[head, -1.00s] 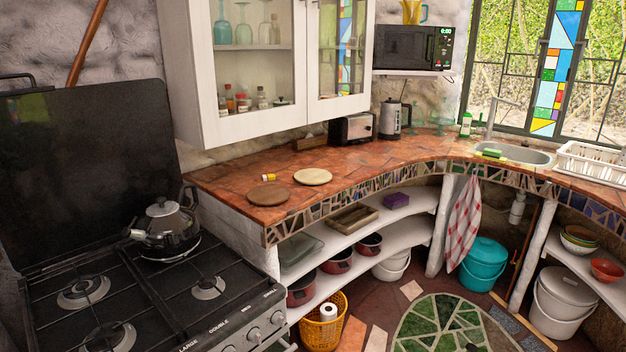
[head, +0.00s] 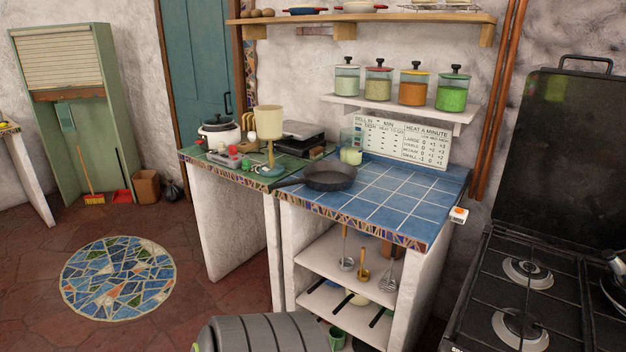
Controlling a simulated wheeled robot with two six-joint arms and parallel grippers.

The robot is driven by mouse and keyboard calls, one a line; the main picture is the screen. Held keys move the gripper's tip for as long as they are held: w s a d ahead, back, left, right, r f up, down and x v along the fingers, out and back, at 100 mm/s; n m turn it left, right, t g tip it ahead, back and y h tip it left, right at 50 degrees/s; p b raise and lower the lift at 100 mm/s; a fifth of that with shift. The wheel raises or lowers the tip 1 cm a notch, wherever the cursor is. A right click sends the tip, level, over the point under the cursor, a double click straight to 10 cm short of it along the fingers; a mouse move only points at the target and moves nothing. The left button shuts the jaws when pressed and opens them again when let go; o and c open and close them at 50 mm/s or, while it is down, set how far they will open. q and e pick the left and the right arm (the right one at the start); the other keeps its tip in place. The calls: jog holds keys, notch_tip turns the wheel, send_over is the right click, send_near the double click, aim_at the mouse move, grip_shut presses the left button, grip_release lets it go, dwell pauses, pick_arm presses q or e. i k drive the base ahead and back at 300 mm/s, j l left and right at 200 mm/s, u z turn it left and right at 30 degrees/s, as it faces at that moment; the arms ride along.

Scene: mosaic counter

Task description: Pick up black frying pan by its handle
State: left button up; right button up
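The black frying pan (head: 330,178) sits on the blue tiled counter (head: 405,200), near its left end. Its dark handle (head: 287,182) points left, toward the green part of the counter. A grey ribbed part of my own arm shows at the bottom edge of the head view. Neither of my grippers is in view.
A lamp-like cream item (head: 268,125) and a white pot (head: 220,135) stand on the green counter left of the pan. Glass jars (head: 412,88) line a shelf above. A black stove (head: 530,280) stands at right. The blue tiles right of the pan are mostly clear.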

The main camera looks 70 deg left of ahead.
aim_at(327, 176)
jog(key=u, duration=2.35)
